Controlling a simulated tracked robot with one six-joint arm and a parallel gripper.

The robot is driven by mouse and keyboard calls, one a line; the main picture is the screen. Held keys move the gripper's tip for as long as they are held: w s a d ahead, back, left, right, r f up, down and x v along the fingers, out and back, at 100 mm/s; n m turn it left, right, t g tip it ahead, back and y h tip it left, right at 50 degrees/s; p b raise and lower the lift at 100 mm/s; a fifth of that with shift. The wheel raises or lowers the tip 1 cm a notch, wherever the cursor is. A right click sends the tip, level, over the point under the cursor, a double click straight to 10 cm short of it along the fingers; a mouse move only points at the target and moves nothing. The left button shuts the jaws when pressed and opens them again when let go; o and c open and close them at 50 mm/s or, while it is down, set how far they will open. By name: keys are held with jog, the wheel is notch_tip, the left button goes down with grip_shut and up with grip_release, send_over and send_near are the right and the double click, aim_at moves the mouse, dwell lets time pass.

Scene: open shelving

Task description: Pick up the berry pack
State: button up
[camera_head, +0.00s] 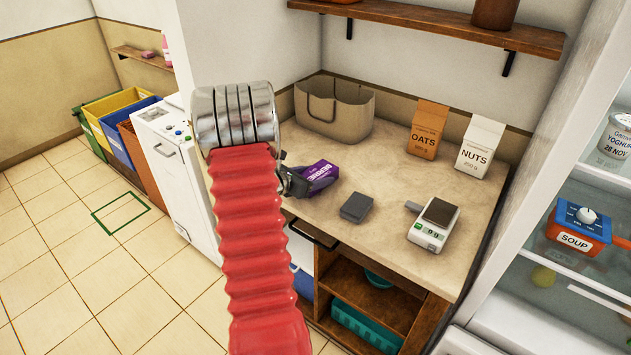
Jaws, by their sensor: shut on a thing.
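The purple berry pack (321,175), with white lettering, is at the left part of the countertop (385,170). My gripper (303,181) is at the pack's left end and shut on it. My red sleeved arm and its metal joint cover part of the view to the left of the pack. The pack looks tilted. I cannot tell whether its underside touches the counter.
A beige bag (333,108) stands behind the pack. A dark grey block (356,207) and a scale (434,224) lie to its right. Oats (427,130) and nuts (480,147) cartons stand at the back. An open fridge (585,190) is at right.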

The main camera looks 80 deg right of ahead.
aim_at(316, 172)
jog(key=c, duration=0.3)
jog(key=shift+r, duration=0.15)
notch_tip(316, 172, up, 10)
jog(key=shift+f, duration=0.1)
dwell(0.5)
dwell(0.4)
